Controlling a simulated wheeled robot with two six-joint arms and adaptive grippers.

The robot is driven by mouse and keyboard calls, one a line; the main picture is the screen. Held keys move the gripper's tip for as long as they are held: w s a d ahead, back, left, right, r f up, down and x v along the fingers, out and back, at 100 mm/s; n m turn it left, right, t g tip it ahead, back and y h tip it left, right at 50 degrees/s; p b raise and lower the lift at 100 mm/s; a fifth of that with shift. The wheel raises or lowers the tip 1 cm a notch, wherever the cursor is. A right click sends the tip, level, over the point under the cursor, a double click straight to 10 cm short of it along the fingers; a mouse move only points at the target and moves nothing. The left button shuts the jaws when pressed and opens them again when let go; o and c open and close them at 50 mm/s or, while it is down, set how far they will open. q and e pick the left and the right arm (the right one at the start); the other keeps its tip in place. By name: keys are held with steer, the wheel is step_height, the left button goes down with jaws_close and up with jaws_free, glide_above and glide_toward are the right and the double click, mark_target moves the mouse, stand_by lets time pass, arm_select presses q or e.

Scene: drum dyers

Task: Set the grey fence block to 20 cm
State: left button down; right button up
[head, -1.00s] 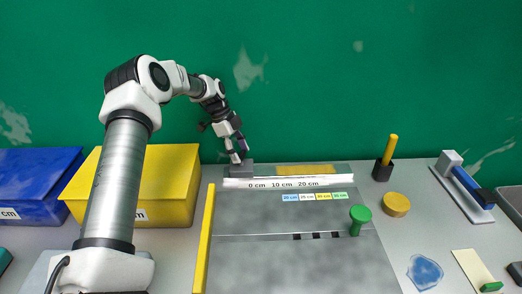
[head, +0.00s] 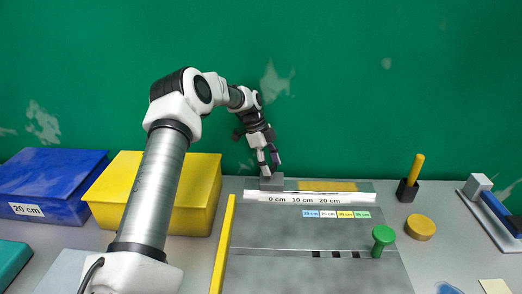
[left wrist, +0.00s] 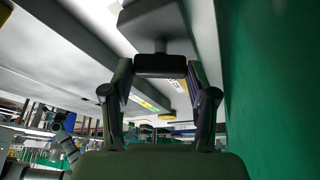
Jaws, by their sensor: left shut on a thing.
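The grey fence block (head: 272,183) sits at the back of the grey board, behind the white scale strip (head: 306,198) marked 0, 10 and 20 cm. It stands near the 0 cm mark, well left of 20 cm. My left gripper (head: 269,168) reaches down onto it from above and is shut on its top. In the left wrist view the fingers (left wrist: 161,66) meet at the block, whose dark grey body (left wrist: 152,22) fills the top middle. My right gripper is not in view.
A yellow strip (head: 327,186) lies right of the block. Coloured cm labels (head: 336,214) and a green knob (head: 383,237) are on the board (head: 280,232). A yellow bar (head: 224,250) edges its left. Yellow (head: 203,200) and blue (head: 50,180) boxes stand left; the green wall is close behind.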

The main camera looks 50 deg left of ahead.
arm_select(q)
steer(key=w+d, duration=0.2)
steer(key=w+d+f+b, duration=0.1)
steer(key=w+d, duration=0.1)
steer(key=shift+w+d, duration=0.1)
steer(key=shift+d, duration=0.25)
steer(key=shift+w+d+r, duration=0.15)
steer(key=shift+w+d, duration=0.05)
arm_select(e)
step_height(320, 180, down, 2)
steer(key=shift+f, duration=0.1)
arm_select(q)
steer(key=shift+c, duration=1.6)
jaws_free()
steer(key=shift+w, duration=0.1)
steer(key=shift+r, duration=0.1)
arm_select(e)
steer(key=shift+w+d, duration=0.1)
arm_select(q)
steer(key=shift+r, duration=0.1)
